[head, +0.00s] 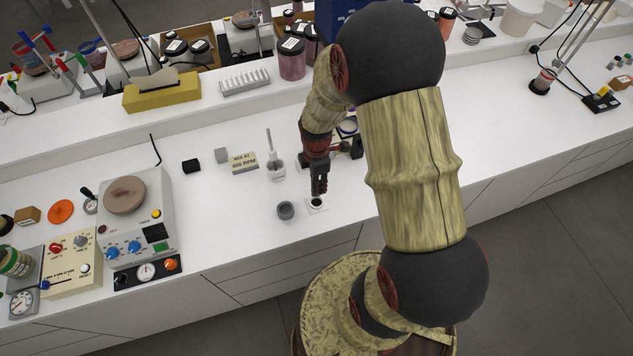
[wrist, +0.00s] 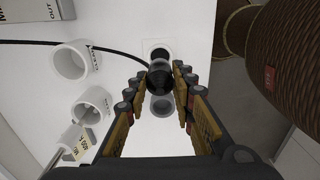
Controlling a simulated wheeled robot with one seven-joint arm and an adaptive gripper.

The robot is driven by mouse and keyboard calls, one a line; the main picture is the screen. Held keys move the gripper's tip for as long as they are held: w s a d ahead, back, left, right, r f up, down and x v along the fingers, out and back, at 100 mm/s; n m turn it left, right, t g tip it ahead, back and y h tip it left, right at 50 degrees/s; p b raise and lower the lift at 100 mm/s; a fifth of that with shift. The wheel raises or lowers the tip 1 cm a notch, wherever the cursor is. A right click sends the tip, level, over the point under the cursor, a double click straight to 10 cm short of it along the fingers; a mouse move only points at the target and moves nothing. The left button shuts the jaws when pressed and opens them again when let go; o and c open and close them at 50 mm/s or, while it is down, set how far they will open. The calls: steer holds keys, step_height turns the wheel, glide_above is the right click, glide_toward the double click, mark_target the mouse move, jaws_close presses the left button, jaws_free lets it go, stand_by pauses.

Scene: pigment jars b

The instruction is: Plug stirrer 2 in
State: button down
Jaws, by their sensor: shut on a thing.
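My gripper (head: 319,190) reaches down over the bench near its front edge. In the wrist view its fingers (wrist: 167,84) are shut on a black rounded plug (wrist: 160,73) with a black cable (wrist: 103,42) running off to the left. Just beyond the plug is a small white square plate (wrist: 146,44) with a dark round opening, possibly a socket. In the head view this plate (head: 310,211) lies just below the gripper tip. The plug's end is hidden, so I cannot tell whether it touches the plate. A hotplate stirrer (head: 140,215) stands at left; its number is not legible.
A grey cup (head: 285,211) stands close left of the plate. Behind it are a white mortar with a pestle (head: 276,169) and a "MIX AT 400 RPM" sign (head: 243,162). Bench space right of my arm is clear.

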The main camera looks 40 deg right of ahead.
steer(key=shift+f+b, duration=1.55)
steer(key=shift+f, duration=0.85)
steer(key=shift+f+b, duration=0.85)
steer(key=shift+f, duration=0.4)
steer(key=c, duration=1.5)
jaws_free()
steer(key=shift+c, duration=0.2)
steer(key=shift+o, duration=0.6)
steer(key=shift+r, duration=0.15)
step_height(320, 180, up, 12)
steer(key=shift+f, duration=0.15)
